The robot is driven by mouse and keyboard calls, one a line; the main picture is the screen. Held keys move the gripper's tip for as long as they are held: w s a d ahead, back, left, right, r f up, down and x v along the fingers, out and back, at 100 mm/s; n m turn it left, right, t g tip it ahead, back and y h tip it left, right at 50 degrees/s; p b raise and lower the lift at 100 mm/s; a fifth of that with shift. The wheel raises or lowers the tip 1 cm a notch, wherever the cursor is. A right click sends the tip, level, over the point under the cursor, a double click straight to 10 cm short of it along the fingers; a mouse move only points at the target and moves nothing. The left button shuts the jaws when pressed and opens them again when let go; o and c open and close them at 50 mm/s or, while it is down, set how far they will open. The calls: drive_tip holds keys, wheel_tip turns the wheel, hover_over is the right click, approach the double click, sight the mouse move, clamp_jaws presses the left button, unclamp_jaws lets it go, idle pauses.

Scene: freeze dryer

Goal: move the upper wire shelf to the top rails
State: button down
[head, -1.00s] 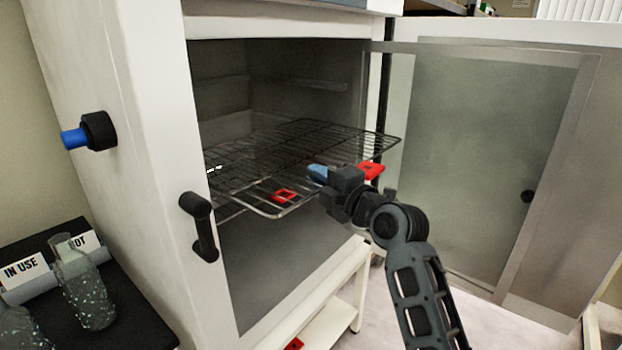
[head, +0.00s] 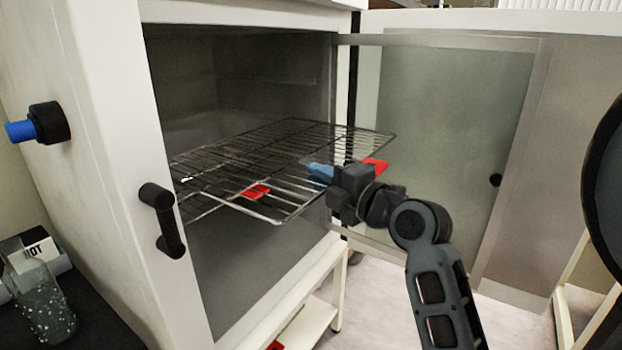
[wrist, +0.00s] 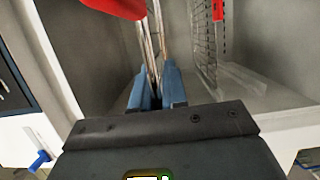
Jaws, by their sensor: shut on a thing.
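The upper wire shelf (head: 290,135) sticks partly out of the open chamber, roughly level, its rear part still inside. My gripper (head: 322,173) has its blue fingers shut on the shelf's front edge. In the wrist view the fingers (wrist: 156,88) pinch the shelf's wires (wrist: 154,40), seen nearly edge-on. A second wire shelf (wrist: 204,50) with a red tag (wrist: 217,10) shows to the right there. In the head view a red tag (head: 256,191) shows through the upper shelf's wires. Whether the upper shelf's rear touches any rails cannot be told.
The freeze dryer door (head: 450,140) stands wide open at right. A black handle (head: 163,220) and blue-tipped knob (head: 38,125) jut from the cabinet's left side. Upper chamber walls (head: 265,80) look clear. A glass bottle (head: 38,300) stands at lower left.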

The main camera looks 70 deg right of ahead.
drive_tip(key=s, duration=0.2)
drive_tip(key=s+a, duration=0.1)
drive_tip(key=s, duration=0.1)
drive_tip(key=shift+r, duration=0.1)
drive_tip(key=shift+s, duration=0.15)
idle(0.3)
drive_tip(key=s+a+p, duration=0.2)
drive_tip(key=s+p, duration=0.1)
drive_tip(key=s, duration=0.6)
drive_tip(key=shift+s+a+p, duration=0.15)
drive_tip(key=shift+s+p, duration=0.1)
drive_tip(key=shift+p, duration=0.1)
idle(0.4)
